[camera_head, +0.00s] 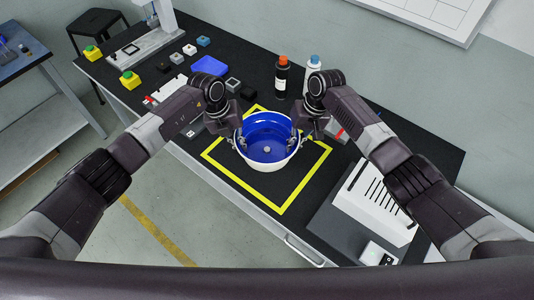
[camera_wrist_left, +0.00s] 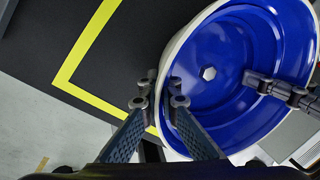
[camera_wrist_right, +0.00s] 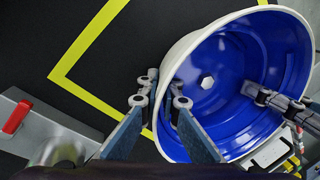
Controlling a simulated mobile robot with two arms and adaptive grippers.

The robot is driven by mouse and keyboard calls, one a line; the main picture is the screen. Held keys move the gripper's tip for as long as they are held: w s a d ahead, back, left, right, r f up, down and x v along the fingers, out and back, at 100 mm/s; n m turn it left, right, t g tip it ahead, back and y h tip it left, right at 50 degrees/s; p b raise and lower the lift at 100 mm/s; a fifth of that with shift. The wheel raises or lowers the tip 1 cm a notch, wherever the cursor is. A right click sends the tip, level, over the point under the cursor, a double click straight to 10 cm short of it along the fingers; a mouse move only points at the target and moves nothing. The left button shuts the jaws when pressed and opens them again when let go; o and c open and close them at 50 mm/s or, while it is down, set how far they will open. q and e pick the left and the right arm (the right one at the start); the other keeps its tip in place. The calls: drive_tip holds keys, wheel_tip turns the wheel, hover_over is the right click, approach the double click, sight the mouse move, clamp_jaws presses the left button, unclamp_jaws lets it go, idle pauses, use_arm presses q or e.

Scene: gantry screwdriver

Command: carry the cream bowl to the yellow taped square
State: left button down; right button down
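The cream bowl (camera_head: 267,163) has a cream outside and a glossy blue inside, with a small grey nut-like piece (camera_wrist_left: 208,73) at its bottom. In the head view it is over the yellow taped square (camera_head: 243,184), toward its back part; I cannot tell whether it touches the table. My left gripper (camera_head: 242,143) is at the bowl's left rim, one finger inside and one outside, closed on the wall. My right gripper (camera_head: 299,136) holds the opposite rim the same way. The wrist views show the rim between the fingers of the left (camera_wrist_left: 161,96) and right (camera_wrist_right: 161,97) grippers.
An orange-capped dark bottle (camera_head: 282,78) and a white bottle with a blue cap (camera_head: 312,72) stand behind the bowl. A white slotted box (camera_head: 374,205) is at right. A blue tray (camera_head: 203,65) and several small blocks lie at left. The square's front part is bare.

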use_arm(q)
drive_tip(key=c, duration=2.2)
unclamp_jaws()
drive_tip(key=shift+a, duration=0.25)
use_arm(e)
drive_tip(key=c, duration=2.2)
unclamp_jaws()
drive_tip(key=shift+s+d, duration=0.1)
drive_tip(key=shift+d, duration=0.1)
use_arm(q)
drive_tip(key=shift+o, duration=0.2)
drive_tip(key=shift+d, duration=0.1)
use_arm(e)
drive_tip(key=shift+o, duration=0.2)
drive_tip(key=shift+a, duration=0.1)
drive_tip(key=shift+a+r, duration=0.1)
use_arm(q)
drive_tip(key=v, duration=1.2)
use_arm(e)
drive_tip(key=v, duration=1.2)
use_arm(q)
drive_tip(key=shift+s, duration=0.1)
